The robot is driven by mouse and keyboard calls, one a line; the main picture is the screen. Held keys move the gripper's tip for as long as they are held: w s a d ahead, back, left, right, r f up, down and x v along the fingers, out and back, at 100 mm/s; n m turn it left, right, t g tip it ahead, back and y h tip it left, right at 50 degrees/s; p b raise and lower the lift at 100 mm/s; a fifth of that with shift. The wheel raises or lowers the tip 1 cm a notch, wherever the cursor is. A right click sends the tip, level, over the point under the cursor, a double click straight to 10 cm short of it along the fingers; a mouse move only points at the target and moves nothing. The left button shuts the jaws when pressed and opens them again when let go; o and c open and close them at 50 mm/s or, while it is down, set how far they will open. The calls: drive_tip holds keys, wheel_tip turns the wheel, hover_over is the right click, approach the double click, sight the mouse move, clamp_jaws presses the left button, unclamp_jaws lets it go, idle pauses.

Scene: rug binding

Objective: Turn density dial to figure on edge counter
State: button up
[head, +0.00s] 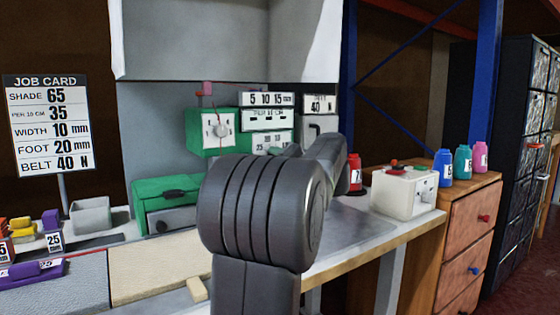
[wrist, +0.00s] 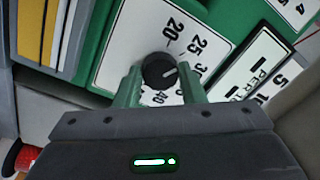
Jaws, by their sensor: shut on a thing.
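Beside the scale is a white plate (wrist: 262,66) reading PER 10, partly cut off. In the head view my arm hides the gripper and dial. The job card (head: 47,125) shows PER 10 CM 35.
A white box (head: 404,192) stands right of my arm. Several coloured bottles (head: 463,162) stand on the wooden drawer unit (head: 466,222). Small number blocks (head: 38,270) lie at left.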

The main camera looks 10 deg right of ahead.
drive_tip(key=o, duration=1)
drive_tip(key=shift+s, duration=0.1)
drive_tip(key=p+v, duration=0.2)
drive_tip(key=v, duration=1.1)
drive_tip(key=shift+s+d, duration=0.15)
drive_tip(key=shift+s, duration=0.15)
drive_tip(key=shift+w+f, duration=0.1)
drive_tip(key=b+x, duration=0.2)
drive_tip(key=x, duration=1.1)
drive_tip(key=shift+w, duration=0.3)
